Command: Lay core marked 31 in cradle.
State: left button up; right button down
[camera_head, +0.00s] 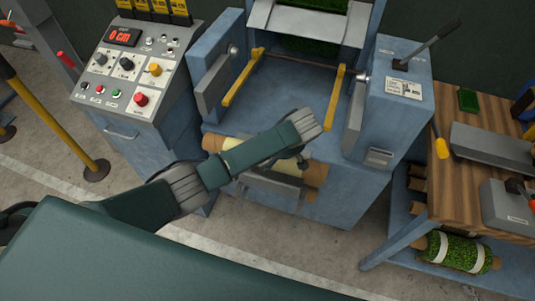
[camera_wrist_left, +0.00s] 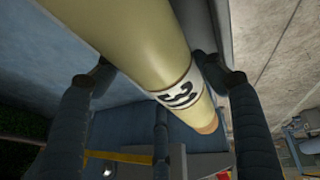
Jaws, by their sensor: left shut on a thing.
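A pale yellow core (camera_wrist_left: 135,40) with a white band runs between the fingers of my left gripper (camera_wrist_left: 165,75) in the left wrist view. Dark marks on the band (camera_wrist_left: 178,90) are steeply tilted, and I cannot read them surely. In the head view the core (camera_head: 284,168) lies crosswise at the front of a blue machine, its brown ends showing. My left gripper (camera_head: 300,160) is shut on it, its fingers mostly hidden by my wrist. Which part is the cradle is unclear; a grey bracket (camera_head: 272,188) shows just below the core. My right gripper is out of view.
The blue machine (camera_head: 335,195) has two yellow rails (camera_head: 242,78) above its bed. A control panel (camera_head: 125,70) stands at left. At right is a wooden bench (camera_head: 470,180) with grey boxes; a turf roll (camera_head: 452,252) lies below. A yellow post (camera_head: 50,125) stands far left.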

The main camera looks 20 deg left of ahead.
pick_arm(q)
jog(key=shift+w+d+f+b, duration=0.1)
jog(key=shift+w+f+b, duration=0.15)
jog(key=shift+f+b, duration=0.35)
jog(key=shift+w+a+f+b, duration=0.1)
jog(key=shift+w+f+b, duration=0.15)
jog(key=shift+f+b, duration=0.3)
jog(key=shift+w+d+f+b, duration=0.1)
jog(key=shift+w+f+b, duration=0.15)
jog(key=shift+f+b, duration=0.3)
jog(key=shift+w+f, duration=0.15)
jog(key=shift+f, duration=0.2)
jog(key=o, duration=1.6)
jog(key=shift+o, duration=0.2)
jog(key=v, duration=1.2)
jog(key=shift+d, duration=0.1)
